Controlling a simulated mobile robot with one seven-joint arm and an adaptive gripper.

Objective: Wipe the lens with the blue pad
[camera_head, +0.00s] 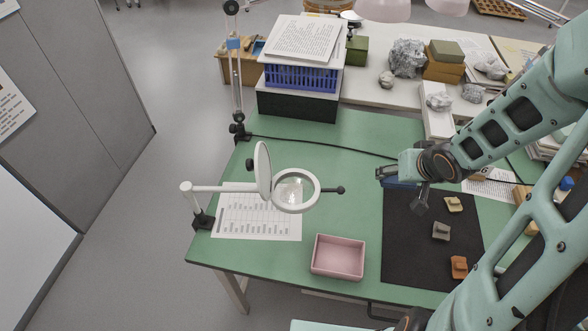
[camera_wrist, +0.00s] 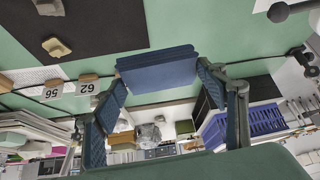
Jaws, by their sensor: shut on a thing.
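The lens (camera_head: 294,190) is a round magnifier in a white ring on a jointed arm clamped at the left of the green table. A pale round cover (camera_head: 263,170) stands upright and open at its left edge. My gripper (camera_head: 388,174) is to the right of the lens, apart from it, above the back left corner of the dark mat. In the wrist view my gripper (camera_wrist: 160,72) is shut on the blue pad (camera_wrist: 157,62), a flat dark-blue block held between the fingertips. The pad (camera_head: 401,183) shows only partly below the gripper in the head view.
Several sherds, including an orange one (camera_head: 459,266), lie on the dark mat (camera_head: 410,255). A pink tray (camera_head: 338,278) stands at the front edge. A knobbed rod (camera_head: 340,190) sticks out right of the lens. A blue crate (camera_head: 300,78) with papers stands behind. A black cable crosses the table.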

